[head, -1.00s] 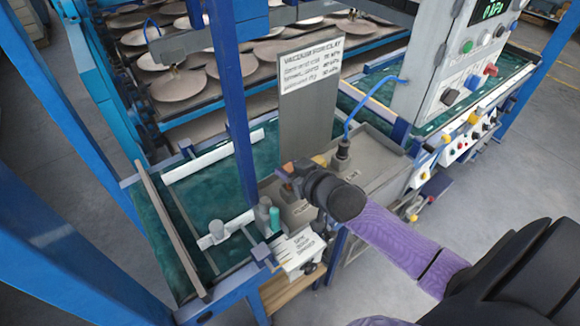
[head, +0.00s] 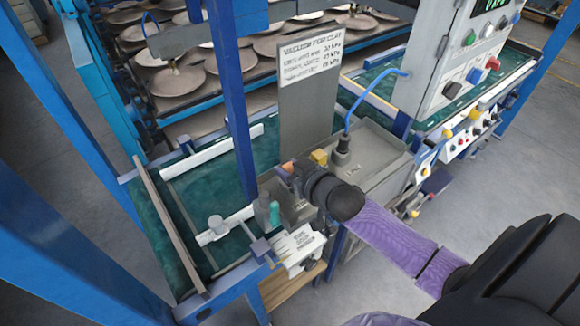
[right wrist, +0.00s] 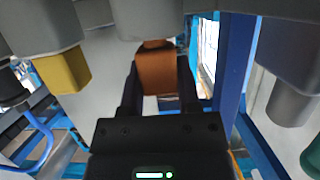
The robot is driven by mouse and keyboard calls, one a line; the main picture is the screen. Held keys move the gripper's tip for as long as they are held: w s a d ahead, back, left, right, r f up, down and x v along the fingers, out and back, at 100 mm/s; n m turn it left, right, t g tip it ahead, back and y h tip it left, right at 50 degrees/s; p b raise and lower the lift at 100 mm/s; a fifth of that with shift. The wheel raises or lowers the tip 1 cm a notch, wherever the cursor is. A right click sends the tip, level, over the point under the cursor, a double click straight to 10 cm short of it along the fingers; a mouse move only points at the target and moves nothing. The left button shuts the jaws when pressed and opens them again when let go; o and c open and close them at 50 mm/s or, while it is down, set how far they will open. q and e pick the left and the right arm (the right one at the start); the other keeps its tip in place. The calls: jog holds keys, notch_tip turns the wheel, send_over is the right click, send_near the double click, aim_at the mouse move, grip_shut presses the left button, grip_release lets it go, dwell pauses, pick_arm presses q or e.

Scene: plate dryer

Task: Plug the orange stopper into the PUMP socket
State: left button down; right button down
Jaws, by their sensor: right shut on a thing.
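The orange stopper (right wrist: 157,72) stands between the two fingers of my right gripper (right wrist: 158,88), which is shut on it. Its upper end in the right wrist view comes close to a grey part; I cannot tell whether they touch. In the head view the right gripper (head: 291,174) is over the grey socket box (head: 298,212), with a bit of the orange stopper (head: 287,167) showing. The gripper and wrist cover part of the box top. I cannot read a PUMP label or see the socket opening. My left gripper is not in view.
A yellow block (head: 319,157) is just behind the gripper. A blue hose (head: 356,108) runs to a dark plug (head: 342,152) at the right. A green cylinder (head: 275,213) stands close at the left. A sign plate (head: 305,110) rises behind.

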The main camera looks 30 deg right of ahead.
jog(key=shift+f, duration=0.25)
jog(key=shift+c, duration=1.2)
grip_release()
jog(key=shift+s, duration=0.1)
jog(key=p+v, duration=0.2)
jog(key=v, duration=0.7)
jog(key=shift+s+r, duration=0.15)
jog(key=shift+s, duration=0.2)
